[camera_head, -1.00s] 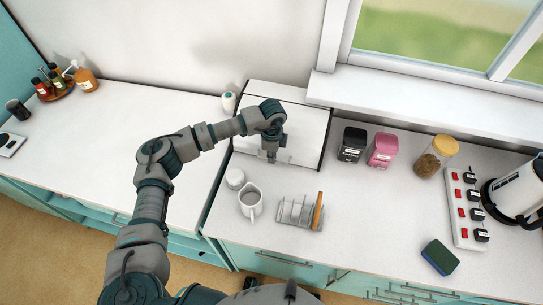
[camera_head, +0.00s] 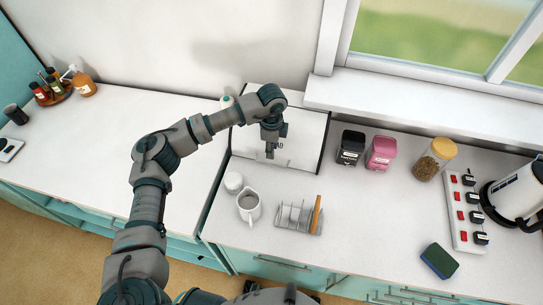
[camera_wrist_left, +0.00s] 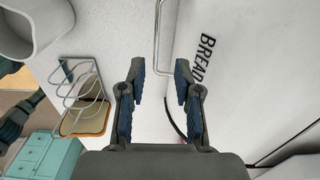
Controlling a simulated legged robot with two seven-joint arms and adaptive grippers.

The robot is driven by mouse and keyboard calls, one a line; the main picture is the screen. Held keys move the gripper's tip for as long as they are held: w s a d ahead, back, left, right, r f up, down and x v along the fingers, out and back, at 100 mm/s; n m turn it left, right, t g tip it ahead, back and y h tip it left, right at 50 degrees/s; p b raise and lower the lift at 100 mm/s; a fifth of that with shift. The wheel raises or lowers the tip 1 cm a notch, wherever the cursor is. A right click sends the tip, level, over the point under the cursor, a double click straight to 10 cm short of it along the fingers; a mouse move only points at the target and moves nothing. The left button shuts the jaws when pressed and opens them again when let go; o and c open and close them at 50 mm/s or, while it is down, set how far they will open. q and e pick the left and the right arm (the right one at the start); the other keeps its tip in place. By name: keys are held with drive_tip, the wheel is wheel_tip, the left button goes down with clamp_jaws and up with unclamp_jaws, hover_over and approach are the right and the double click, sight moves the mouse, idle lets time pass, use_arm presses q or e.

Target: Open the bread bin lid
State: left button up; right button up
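The white bread bin (camera_head: 308,132) with dark side edges stands against the back wall in the head view. Its lid looks closed. In the wrist view the lid (camera_wrist_left: 245,75) carries black "BREAD" lettering, and its thin metal handle (camera_wrist_left: 157,45) lies ahead of the fingertips, in line with the gap between them. My left gripper (camera_head: 270,152) is in front of the lid and partly covers the lettering. In the wrist view the left gripper (camera_wrist_left: 158,80) has its fingers apart with nothing held between them. My right gripper is not in view.
A toast rack (camera_head: 295,217), a white jug (camera_head: 248,205) and a small white pot (camera_head: 233,182) stand in front of the bin. Black (camera_head: 351,147) and pink (camera_head: 381,153) canisters stand to its right.

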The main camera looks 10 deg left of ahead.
use_arm(q)
wheel_tip(320, 180, up, 6)
drive_tip(key=shift+f, duration=0.15)
idle(0.5)
